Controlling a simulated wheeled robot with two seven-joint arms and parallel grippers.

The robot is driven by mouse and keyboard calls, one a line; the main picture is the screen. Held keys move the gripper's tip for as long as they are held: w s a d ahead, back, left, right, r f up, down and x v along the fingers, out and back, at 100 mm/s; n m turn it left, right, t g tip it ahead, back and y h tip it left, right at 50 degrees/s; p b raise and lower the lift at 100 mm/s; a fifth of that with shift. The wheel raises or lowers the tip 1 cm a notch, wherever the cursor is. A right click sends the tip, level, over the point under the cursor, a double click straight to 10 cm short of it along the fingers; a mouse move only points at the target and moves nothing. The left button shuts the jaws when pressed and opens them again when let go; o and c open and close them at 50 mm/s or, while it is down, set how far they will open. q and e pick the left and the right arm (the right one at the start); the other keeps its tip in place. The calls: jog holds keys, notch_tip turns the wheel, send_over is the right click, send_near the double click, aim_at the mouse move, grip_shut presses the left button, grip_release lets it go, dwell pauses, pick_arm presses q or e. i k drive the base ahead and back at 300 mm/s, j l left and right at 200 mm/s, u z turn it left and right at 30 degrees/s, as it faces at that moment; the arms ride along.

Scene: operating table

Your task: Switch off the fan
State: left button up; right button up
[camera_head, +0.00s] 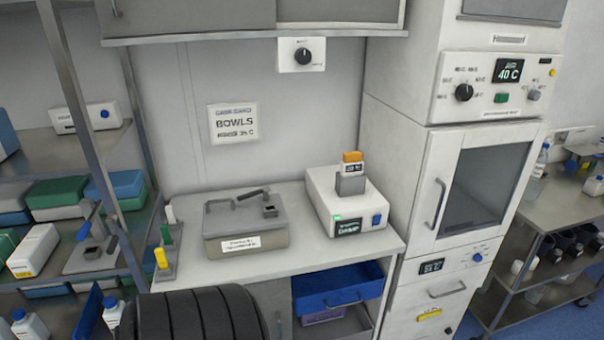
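I cannot pick out a fan by its shape. A white wall box with a black round knob (303,56) is mounted under the upper cabinet; its small lettering is too small to read. A white bench device (345,205) on the counter has a blue switch (376,220), a small green light and a dark label; an orange-topped block stands on it. A tall white cabinet has a panel with a black knob (464,92), a green button (501,98), a grey knob and a display reading 40 C. Neither of my grippers is in view.
A grey lidded metal box (245,225) sits on the counter (290,257), left of the bench device. A blue drawer (340,285) stands out below. Shelves with boxes and bottles (36,250) are at left. A steel cart (560,215) is at right.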

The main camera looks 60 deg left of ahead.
aim_at(376, 218)
jog(key=u, duration=1.75)
